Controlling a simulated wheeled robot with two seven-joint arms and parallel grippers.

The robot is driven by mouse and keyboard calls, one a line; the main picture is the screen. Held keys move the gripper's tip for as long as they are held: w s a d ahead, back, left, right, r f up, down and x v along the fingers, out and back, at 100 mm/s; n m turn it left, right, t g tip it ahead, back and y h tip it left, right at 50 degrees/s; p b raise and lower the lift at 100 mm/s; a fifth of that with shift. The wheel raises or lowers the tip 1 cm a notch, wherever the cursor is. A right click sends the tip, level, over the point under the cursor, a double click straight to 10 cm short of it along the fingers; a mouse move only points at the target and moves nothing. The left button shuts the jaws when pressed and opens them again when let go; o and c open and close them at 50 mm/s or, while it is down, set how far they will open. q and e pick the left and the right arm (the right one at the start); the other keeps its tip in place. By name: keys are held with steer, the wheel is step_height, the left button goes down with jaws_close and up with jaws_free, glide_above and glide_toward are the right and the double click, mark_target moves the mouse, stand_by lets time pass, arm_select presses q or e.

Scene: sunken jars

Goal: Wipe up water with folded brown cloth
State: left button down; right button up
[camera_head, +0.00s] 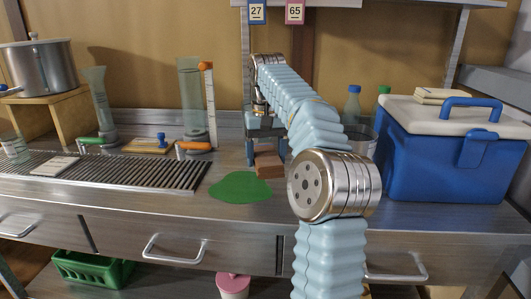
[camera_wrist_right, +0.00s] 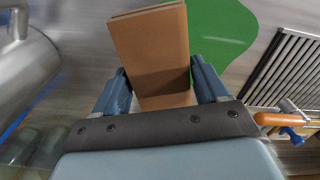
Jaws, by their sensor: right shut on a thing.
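The folded brown cloth (camera_head: 269,163) is between the fingers of my right gripper (camera_head: 265,146) at the counter, just right of and behind a flat green puddle (camera_head: 240,187). In the right wrist view, the cloth (camera_wrist_right: 150,45) is a thick brown block with layered edges, and my right gripper (camera_wrist_right: 158,85) is shut on its sides. The green puddle (camera_wrist_right: 222,30) lies beside it there. The liquid looks green, not clear. I cannot tell whether the cloth touches the counter. My left gripper is not in view.
A slotted drain grille (camera_head: 120,172) lies left of the puddle. The counter front edge is close to the puddle.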

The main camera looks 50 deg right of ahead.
mark_target(266, 186)
step_height(266, 186, down, 4)
steer(key=shift+r, duration=0.25)
step_height(266, 186, down, 2)
steer(key=shift+b, duration=0.9)
steer(key=shift+w+a+r+p, duration=0.2)
steer(key=shift+a+r+p, duration=0.05)
steer(key=shift+a+p, duration=0.1)
steer(key=shift+w+a+p, duration=0.55)
steer(key=shift+w+a, duration=0.55)
steer(key=shift+w, duration=0.1)
steer(key=shift+w+a+f, duration=0.2)
steer(key=shift+w+a, duration=1.3)
steer(key=shift+w, duration=0.1)
steer(key=shift+w+a+f, duration=0.15)
steer(key=shift+w+a, duration=1.35)
steer(key=shift+w, duration=0.1)
steer(key=shift+s+d+f, duration=0.15)
steer(key=shift+s+d, duration=1.55)
steer(key=shift+s, duration=0.1)
steer(key=shift+s+d+f, duration=0.15)
steer(key=shift+s+d, duration=1.2)
steer(key=shift+s, duration=0.1)
steer(key=shift+s+d+f, duration=0.15)
steer(key=shift+s+d, duration=1.15)
steer(key=shift+s, duration=0.15)
